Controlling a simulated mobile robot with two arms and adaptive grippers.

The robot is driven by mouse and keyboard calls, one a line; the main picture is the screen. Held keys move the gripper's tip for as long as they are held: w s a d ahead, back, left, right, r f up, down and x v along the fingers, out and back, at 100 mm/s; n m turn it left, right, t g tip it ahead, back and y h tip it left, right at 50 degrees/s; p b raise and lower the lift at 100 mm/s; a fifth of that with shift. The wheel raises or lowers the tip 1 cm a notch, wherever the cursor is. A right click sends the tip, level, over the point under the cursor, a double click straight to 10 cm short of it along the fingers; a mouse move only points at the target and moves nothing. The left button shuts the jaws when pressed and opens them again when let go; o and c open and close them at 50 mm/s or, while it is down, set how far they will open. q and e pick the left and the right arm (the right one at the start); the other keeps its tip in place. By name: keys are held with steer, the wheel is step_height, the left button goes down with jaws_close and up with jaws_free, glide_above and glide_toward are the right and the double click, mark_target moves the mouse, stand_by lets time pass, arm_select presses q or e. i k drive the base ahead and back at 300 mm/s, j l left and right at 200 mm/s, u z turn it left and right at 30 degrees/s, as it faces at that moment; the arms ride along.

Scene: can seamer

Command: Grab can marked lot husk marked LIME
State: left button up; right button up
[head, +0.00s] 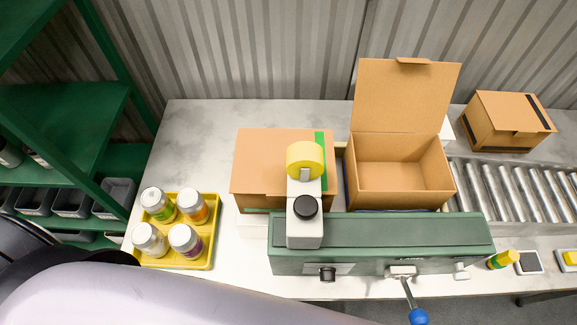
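Several silver-topped cans stand upright on a yellow tray (211,236) at the left end of the table. The back left can (157,203) has a green band, which fits lime, but I cannot read its print. The back right can (192,207) shows orange and the front right can (185,241) shows purple. The front left can (150,240) looks mostly white and grey from here; its label is not clear. A pale link of my arm fills the lower left, in front of the tray. Neither gripper shows in the head view.
A green seamer (380,261) with a blue-knobbed lever (418,316) stands at the front centre. A closed carton (262,160) and an open, empty carton (400,170) stand behind it. A roller conveyor (510,190) lies right. The table's back left is clear.

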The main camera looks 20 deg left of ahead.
mark_target(154, 200)
steer(key=k+u, duration=0.1)
steer(key=u, duration=0.3)
steer(key=k+u, duration=0.1)
steer(key=u, duration=0.25)
steer(key=k+j+u, duration=0.1)
steer(key=u, duration=0.3)
steer(key=k+j+u, duration=0.1)
steer(key=u, duration=0.25)
